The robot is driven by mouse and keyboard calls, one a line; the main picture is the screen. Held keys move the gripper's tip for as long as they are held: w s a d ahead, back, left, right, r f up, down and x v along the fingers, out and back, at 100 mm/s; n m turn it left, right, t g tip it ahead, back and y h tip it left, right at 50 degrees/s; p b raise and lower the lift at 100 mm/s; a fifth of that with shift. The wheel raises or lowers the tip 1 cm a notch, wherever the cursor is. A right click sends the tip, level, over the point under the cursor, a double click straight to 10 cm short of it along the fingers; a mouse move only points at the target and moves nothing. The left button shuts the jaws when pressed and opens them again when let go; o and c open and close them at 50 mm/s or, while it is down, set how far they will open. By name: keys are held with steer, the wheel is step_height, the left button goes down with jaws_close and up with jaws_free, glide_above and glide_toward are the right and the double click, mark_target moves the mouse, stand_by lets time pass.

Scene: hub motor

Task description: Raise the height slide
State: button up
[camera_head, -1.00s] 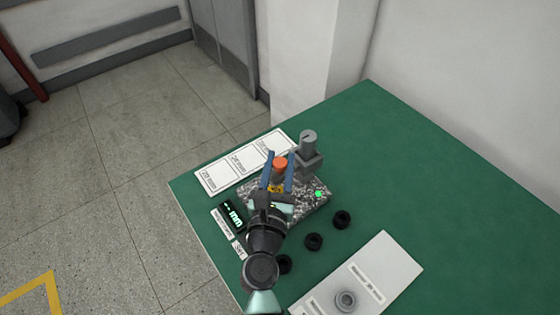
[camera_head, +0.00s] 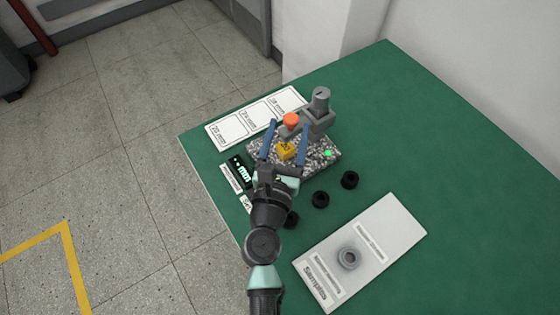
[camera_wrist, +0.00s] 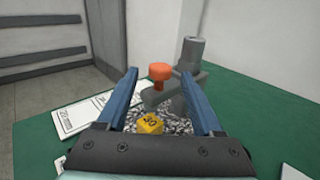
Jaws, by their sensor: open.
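The height gauge has a grey column (camera_head: 320,98) at the back of a speckled stone base (camera_head: 322,150). A grey slide arm reaches forward from the column and bears an orange knob (camera_head: 291,120). In the wrist view the orange knob (camera_wrist: 159,73) shows between my fingertips, with the column (camera_wrist: 190,55) behind to the right. My gripper (camera_head: 287,125) has its two blue fingers apart, one either side of the knob in the picture, holding nothing. I cannot tell how far the knob is from the tips. A yellow numbered block (camera_head: 286,150) sits on the base below.
A white samples board (camera_head: 385,235) holds a grey ring (camera_head: 348,258). White labelled cards (camera_head: 255,117) lie behind left; a small display (camera_head: 240,170) stands left. The table's right is clear.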

steer(key=s+a+b, duration=0.1)
steer(key=s, duration=0.8)
steer(key=shift+s+a+b, duration=0.2)
steer(key=shift+a+b, duration=0.05)
steer(key=shift+b, duration=0.15)
